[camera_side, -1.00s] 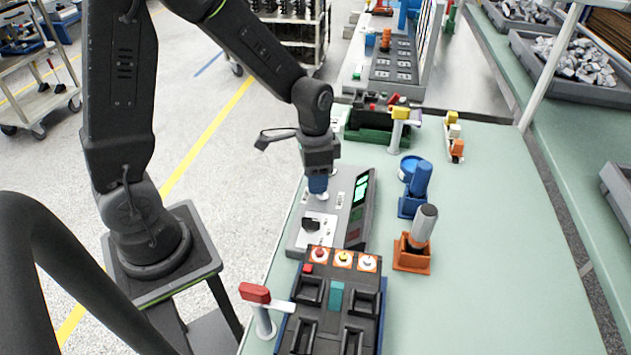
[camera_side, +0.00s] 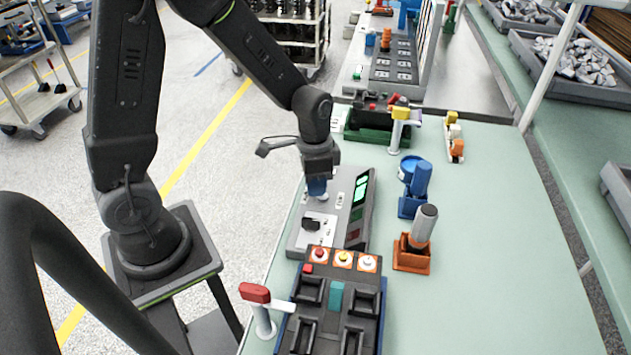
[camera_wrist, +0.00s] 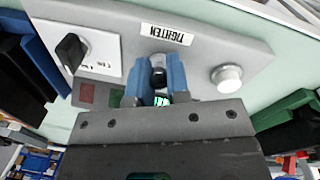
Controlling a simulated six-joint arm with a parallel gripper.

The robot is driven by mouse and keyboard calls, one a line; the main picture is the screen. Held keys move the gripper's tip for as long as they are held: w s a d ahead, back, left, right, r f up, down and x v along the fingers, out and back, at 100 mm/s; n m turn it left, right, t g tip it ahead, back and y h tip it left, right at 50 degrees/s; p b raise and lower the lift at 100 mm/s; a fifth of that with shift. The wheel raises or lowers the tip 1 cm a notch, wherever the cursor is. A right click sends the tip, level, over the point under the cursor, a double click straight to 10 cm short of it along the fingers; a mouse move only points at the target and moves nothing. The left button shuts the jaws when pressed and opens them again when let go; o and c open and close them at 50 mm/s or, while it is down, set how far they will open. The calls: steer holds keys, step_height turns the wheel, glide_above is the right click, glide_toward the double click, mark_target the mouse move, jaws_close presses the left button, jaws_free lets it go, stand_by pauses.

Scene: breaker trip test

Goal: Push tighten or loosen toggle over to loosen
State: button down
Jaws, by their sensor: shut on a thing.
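The toggle (camera_wrist: 158,79) is a short lever with a dark rounded tip on a sloped grey control box (camera_wrist: 205,45). In the wrist view, a white label reading TIGHTEN (camera_wrist: 166,34), upside down, sits beside it. My gripper (camera_wrist: 157,68) has its two blue fingers closed on the toggle, one on each side. In the side view my gripper (camera_side: 317,188) points down onto the top of the grey box (camera_side: 334,222). There its fingers mostly hide the toggle. I cannot see a loosen label; my gripper body covers part of the box in the wrist view.
The box also carries a black rotary knob (camera_wrist: 72,52), a round white knob (camera_wrist: 226,77) and a lit green display (camera_side: 361,189). A dark switch panel (camera_side: 335,300), a red-handled lever (camera_side: 255,293) and an orange holder (camera_side: 412,254) stand close by.

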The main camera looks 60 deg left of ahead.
mark_target(331, 199)
steer(key=shift+d, duration=0.1)
steer(key=g+y, duration=0.1)
steer(key=w+d+g+y, duration=0.1)
steer(key=g+y, duration=0.1)
steer(key=shift+w+r, duration=0.1)
steer(key=shift+r, duration=0.05)
steer(key=g+y, duration=0.1)
steer(key=d+g+y, duration=0.1)
steer(key=w+g+y, duration=0.1)
steer(key=g, duration=0.1)
steer(key=shift+w+d+f+n+y, duration=0.1)
steer(key=shift+d+f+n+y, duration=0.05)
steer(key=shift+f+n+y, duration=0.2)
steer(key=shift+r, duration=0.1)
stand_by(0.4)
steer(key=c, duration=1.1)
jaws_free()
steer(key=v, duration=1.3)
steer(key=shift+w+d, duration=0.35)
